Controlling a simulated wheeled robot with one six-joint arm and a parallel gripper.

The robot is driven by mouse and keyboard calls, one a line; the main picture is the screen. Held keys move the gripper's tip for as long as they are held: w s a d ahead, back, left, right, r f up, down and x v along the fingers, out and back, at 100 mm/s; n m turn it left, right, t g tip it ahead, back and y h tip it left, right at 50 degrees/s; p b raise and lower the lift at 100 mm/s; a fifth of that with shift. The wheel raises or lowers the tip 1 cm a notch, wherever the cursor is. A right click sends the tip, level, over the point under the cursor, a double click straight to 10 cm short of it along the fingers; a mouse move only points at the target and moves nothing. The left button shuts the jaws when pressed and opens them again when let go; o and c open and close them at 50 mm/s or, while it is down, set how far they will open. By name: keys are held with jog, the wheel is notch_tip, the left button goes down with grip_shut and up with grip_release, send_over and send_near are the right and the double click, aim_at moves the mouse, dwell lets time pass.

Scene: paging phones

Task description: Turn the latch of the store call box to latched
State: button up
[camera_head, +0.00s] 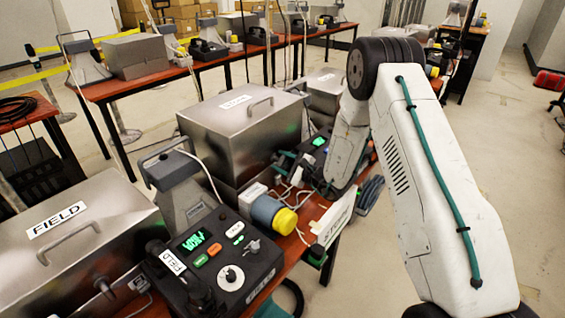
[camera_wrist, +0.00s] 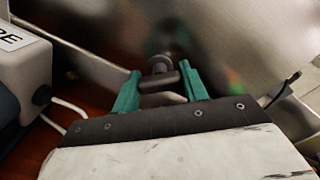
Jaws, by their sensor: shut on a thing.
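The store call box (camera_head: 225,125) is a closed metal box with a STORE label and a lid handle, standing on the red table. In the wrist view its metal front (camera_wrist: 230,35) fills the top. The latch (camera_wrist: 160,80) is a dark round boss with a short crossbar sticking out of that front. My gripper (camera_wrist: 160,88) has teal fingers on both sides of the crossbar and is shut on it. The crossbar looks close to level, tilted slightly. In the head view the latch and my fingers are hidden.
A grey unit (camera_wrist: 22,62) with a label ending in RE and a white cable (camera_wrist: 68,106) lie left of my gripper. The FIELD box (camera_head: 75,235) and its console (camera_head: 215,255) stand in front. A yellow-capped cylinder (camera_head: 275,215) is near.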

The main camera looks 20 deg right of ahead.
jog(key=n, duration=0.4)
jog(key=shift+n, duration=2.5)
jog(key=o, duration=1)
jog(key=v, duration=0.7)
jog(key=shift+s+d, duration=0.25)
jog(key=shift+d, duration=0.05)
